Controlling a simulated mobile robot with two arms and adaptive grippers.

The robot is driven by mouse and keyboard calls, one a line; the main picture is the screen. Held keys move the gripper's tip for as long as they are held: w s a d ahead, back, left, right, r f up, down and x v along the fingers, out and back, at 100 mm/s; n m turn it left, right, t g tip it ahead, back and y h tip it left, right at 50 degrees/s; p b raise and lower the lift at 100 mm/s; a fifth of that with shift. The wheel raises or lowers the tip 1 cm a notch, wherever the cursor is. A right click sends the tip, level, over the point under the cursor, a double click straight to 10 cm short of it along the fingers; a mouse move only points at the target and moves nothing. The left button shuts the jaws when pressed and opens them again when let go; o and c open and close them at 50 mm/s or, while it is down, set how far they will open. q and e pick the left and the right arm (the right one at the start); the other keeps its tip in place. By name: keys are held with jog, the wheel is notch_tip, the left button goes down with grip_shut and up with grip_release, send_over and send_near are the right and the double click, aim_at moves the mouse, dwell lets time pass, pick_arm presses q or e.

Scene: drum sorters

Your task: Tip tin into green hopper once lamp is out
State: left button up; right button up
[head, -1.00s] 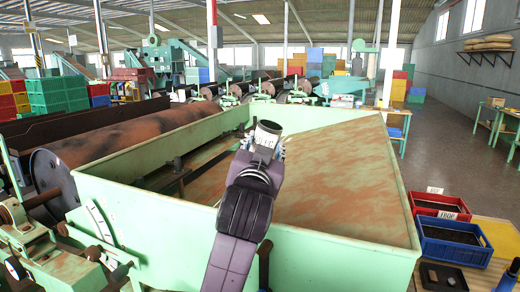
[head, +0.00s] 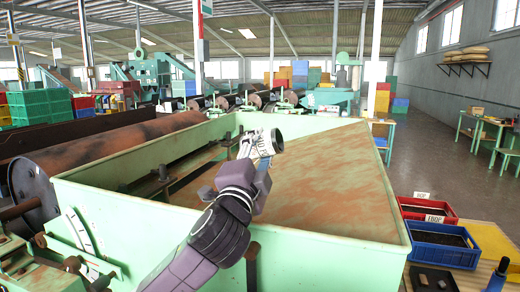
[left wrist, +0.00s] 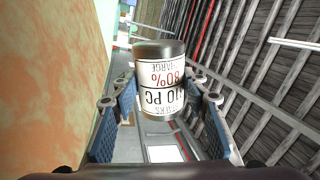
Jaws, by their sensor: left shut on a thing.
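The tin (head: 262,141) is a metal can with a white printed label. My left gripper (head: 259,154) is shut around its sides and holds it above the green hopper (head: 330,250). In the head view the tin lies steeply tilted, its end turned to the right over the hopper's sloping, rust-stained floor. In the left wrist view the tin (left wrist: 160,95) sits between both finger pads, its label print upside down. I see nothing falling from it; its inside is hidden. I cannot make out a lamp. My right gripper is not in view.
A red bin (head: 452,216) and a blue bin (head: 485,257) with dark contents stand on a table at the right, beside a black tray (head: 420,286). A rusty drum (head: 110,150) lies behind the hopper on the left. Open floor lies at the back right.

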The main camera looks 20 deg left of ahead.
aim_at(279, 151)
pick_arm(q)
jog(key=shift+d+r+m+p, duration=0.2)
jog(key=shift+r+m+p, duration=0.1)
jog(key=shift+r+p, duration=0.1)
jog(key=shift+w+d+m+h+p, duration=0.1)
jog(key=shift+d+m+h+p, duration=0.3)
jog(key=shift+m+p, duration=0.15)
jog(key=shift+d+f+m+h+p, duration=0.25)
jog(key=shift+m+h+p, duration=0.1)
jog(key=shift+m, duration=0.7)
jog(key=shift+r+m+h+p, duration=0.2)
jog(key=shift+m+h+p, duration=0.15)
jog(key=shift+m+p, duration=0.55)
jog(key=m+p, duration=0.1)
jog(key=m+h+p, duration=0.1)
jog(key=m+p, duration=0.1)
jog(key=shift+d+r, duration=0.4)
jog(key=shift+d+f+m+h+p, duration=0.2)
jog(key=shift+f+m+p, duration=0.1)
jog(key=shift+m, duration=0.3)
jog(key=shift+d+f+m+h+p, duration=0.1)
jog(key=shift+f+m+h+p, duration=0.15)
jog(key=shift+m, duration=0.35)
jog(key=shift+d+r+m+g+h+p, duration=0.2)
jog(key=shift+d+m+g+h+p, duration=0.1)
jog(key=shift+m+p, duration=0.8)
jog(key=shift+d+f+m+h+p, duration=0.35)
jog(key=shift+f+m+p, duration=0.35)
jog(key=shift+m, duration=0.3)
